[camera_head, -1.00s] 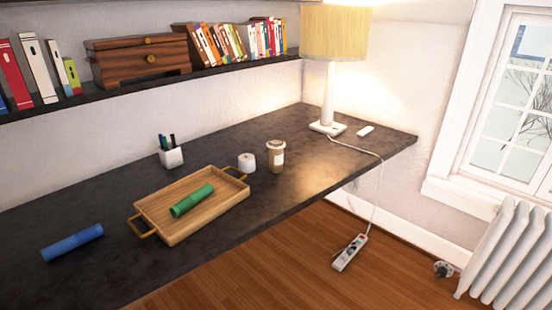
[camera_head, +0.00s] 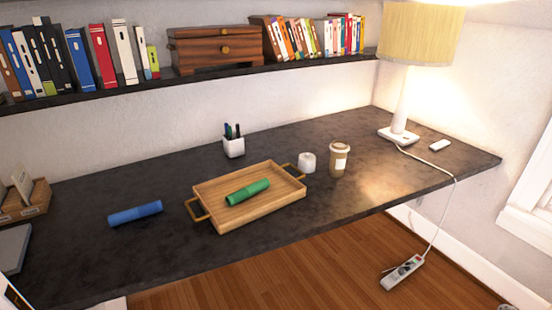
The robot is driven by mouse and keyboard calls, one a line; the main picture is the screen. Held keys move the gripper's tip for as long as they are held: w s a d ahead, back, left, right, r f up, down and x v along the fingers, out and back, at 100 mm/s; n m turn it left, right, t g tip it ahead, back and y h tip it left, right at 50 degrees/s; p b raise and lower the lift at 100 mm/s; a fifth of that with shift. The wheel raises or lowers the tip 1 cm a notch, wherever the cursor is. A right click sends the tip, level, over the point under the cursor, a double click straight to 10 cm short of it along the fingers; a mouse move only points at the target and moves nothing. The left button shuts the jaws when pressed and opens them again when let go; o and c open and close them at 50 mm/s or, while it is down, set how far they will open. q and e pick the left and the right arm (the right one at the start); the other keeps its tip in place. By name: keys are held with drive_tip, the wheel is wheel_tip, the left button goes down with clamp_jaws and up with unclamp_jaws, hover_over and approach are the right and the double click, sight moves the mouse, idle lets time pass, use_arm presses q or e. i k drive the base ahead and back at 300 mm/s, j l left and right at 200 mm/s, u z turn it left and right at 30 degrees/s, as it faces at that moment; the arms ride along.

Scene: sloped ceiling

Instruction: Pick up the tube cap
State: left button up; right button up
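A green tube (camera_head: 247,191) lies on its side in a wooden tray (camera_head: 271,217) with handles at both ends, on the dark desk. A blue tube (camera_head: 135,213) lies on the bare desk left of the tray. Each tube seems to have a seam near one end, but I cannot clearly tell a separate cap. Neither of my grippers is in view.
The dark desk (camera_head: 330,201) also holds a pen cup (camera_head: 233,147), a small white round item (camera_head: 307,163), a coffee cup (camera_head: 339,160) and a lamp (camera_head: 399,119). A wooden organizer (camera_head: 35,208) stands at the left. A shelf (camera_head: 190,82) hangs above. A power strip (camera_head: 402,272) lies on the floor.

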sight(306, 161)
drive_tip(key=i+l+u, duration=0.15)
drive_tip(key=l+u, duration=0.15)
drive_tip(key=l, duration=0.25)
drive_tip(key=i+l+u, duration=0.15)
drive_tip(key=l, duration=0.15)
drive_tip(key=i+l, duration=0.1)
drive_tip(key=l, duration=0.3)
drive_tip(key=i+l, duration=0.15)
drive_tip(key=l, duration=0.3)
drive_tip(key=i+l+u, duration=0.1)
drive_tip(key=l, duration=0.3)
drive_tip(key=i+l, duration=0.1)
drive_tip(key=l, duration=0.35)
